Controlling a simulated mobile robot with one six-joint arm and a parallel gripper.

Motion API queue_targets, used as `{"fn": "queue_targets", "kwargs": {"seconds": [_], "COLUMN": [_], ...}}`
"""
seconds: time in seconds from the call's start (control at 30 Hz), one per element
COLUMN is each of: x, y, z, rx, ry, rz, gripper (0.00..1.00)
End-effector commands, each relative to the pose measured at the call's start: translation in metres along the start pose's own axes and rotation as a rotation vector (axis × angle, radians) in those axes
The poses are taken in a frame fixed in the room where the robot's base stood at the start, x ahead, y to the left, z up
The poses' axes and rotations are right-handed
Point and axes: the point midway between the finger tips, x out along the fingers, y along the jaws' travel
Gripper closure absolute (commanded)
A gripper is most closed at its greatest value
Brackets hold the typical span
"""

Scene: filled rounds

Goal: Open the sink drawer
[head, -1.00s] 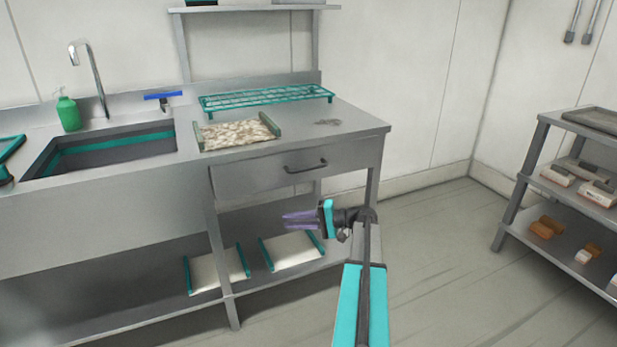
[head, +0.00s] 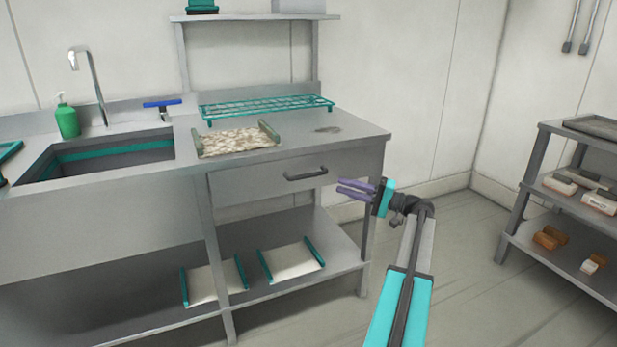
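The sink drawer (head: 262,184) is a grey metal drawer under the right end of the sink counter, and it looks closed. Its dark bar handle (head: 305,174) sits on the right half of the drawer front. My gripper (head: 341,189) has purple fingers pointing left, to the right of the handle and slightly lower in the picture. A gap shows between the two fingers, with nothing between them. The fingers appear apart from the handle; their exact distance from the drawer front is hard to tell.
The counter (head: 355,134) holds a tray of pale pieces (head: 238,142), a green wire rack (head: 265,106) and a sink (head: 100,155). Two trays (head: 292,262) lie on the lower shelf. A shelf unit (head: 535,195) stands at right. Floor between is clear.

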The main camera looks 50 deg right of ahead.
Motion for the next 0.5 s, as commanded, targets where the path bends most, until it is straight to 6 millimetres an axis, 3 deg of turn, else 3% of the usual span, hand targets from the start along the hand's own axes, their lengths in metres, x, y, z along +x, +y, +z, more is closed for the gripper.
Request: {"fn": "queue_targets", "kwargs": {"seconds": [0.27, 0.5], "x": [0.018, 0.051], "y": [0.001, 0.002], "z": [0.001, 0.001], "rx": [0.000, 0.001], "ry": [-0.001, -0.003], "rz": [0.001, 0.000], "gripper": [0.81, 0.81]}}
